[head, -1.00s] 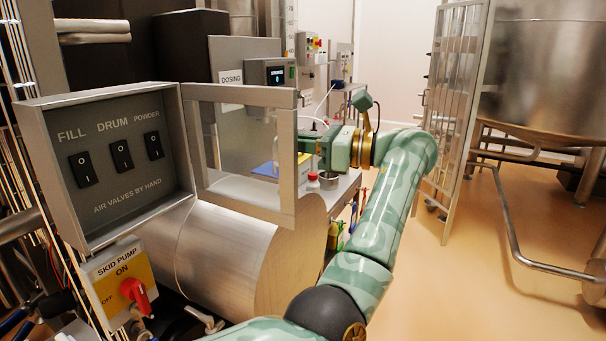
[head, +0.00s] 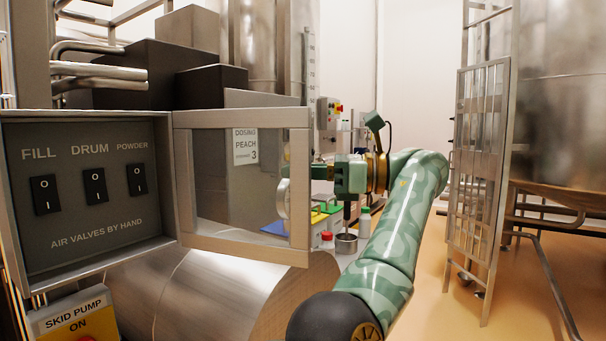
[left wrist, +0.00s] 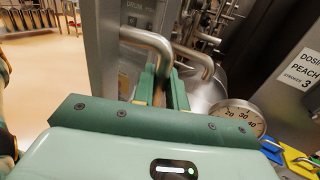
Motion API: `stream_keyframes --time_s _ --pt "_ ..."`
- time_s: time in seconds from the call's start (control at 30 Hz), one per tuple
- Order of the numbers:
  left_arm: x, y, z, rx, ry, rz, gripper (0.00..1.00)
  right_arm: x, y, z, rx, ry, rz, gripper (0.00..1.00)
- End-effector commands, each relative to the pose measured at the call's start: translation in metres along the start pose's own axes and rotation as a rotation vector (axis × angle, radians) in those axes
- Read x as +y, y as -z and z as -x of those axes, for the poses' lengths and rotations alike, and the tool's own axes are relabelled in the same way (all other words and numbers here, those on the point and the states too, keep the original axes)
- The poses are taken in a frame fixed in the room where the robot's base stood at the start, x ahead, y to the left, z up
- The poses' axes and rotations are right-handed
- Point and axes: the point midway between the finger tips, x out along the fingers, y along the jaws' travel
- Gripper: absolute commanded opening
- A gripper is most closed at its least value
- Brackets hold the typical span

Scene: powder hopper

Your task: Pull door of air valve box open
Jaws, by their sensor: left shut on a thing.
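The air valve box (head: 90,258) is at the left of the head view, with FILL, DRUM and POWDER switches inside. Its framed, see-through door (head: 240,247) stands open, swung out to the right from the box's right side. My left gripper (head: 322,172) is at the door's free edge. In the left wrist view, its fingers (left wrist: 163,88) are shut on a bent metal door handle (left wrist: 150,42). The fingertips are partly hidden behind the door frame in the head view. My right gripper is not in view.
A skid pump switch box (head: 75,315) sits below the valve box. A large metal cylinder (head: 200,300) lies under the door. A bench with bottles (head: 327,242) and a metal cup (head: 346,243) is behind my arm. A barred gate (head: 478,180) stands right; orange floor between is clear.

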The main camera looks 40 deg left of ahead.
Motion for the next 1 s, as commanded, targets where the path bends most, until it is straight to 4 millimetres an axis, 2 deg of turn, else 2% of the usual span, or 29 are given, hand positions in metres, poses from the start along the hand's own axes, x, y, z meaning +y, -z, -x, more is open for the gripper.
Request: stream_keyframes --time_s 0.03,0.07,0.1,0.13,0.47,0.67,0.8,1.0 --pt "-0.001 0.002 -0.001 0.007 0.000 -0.001 0.00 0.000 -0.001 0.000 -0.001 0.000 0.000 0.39" --pt "-0.001 0.002 -0.001 0.007 0.000 -0.001 0.17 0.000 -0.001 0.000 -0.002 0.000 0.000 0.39" --pt "-0.001 0.002 -0.001 0.007 0.000 -0.001 0.28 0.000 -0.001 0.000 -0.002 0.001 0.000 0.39" --pt "-0.001 0.002 -0.001 0.007 0.000 -0.001 0.32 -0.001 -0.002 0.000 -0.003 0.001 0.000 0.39" --pt "0.000 -0.002 -0.001 0.004 0.000 0.002 0.32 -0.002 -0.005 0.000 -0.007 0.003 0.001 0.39" --pt "-0.001 -0.030 -0.002 0.005 0.000 0.003 0.32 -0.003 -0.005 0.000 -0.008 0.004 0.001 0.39" --pt "0.023 -0.061 -0.002 0.009 0.001 0.007 0.32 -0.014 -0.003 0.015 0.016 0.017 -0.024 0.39" --pt "0.059 -0.098 -0.001 0.007 0.000 0.005 0.32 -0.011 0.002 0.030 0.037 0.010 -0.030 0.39"
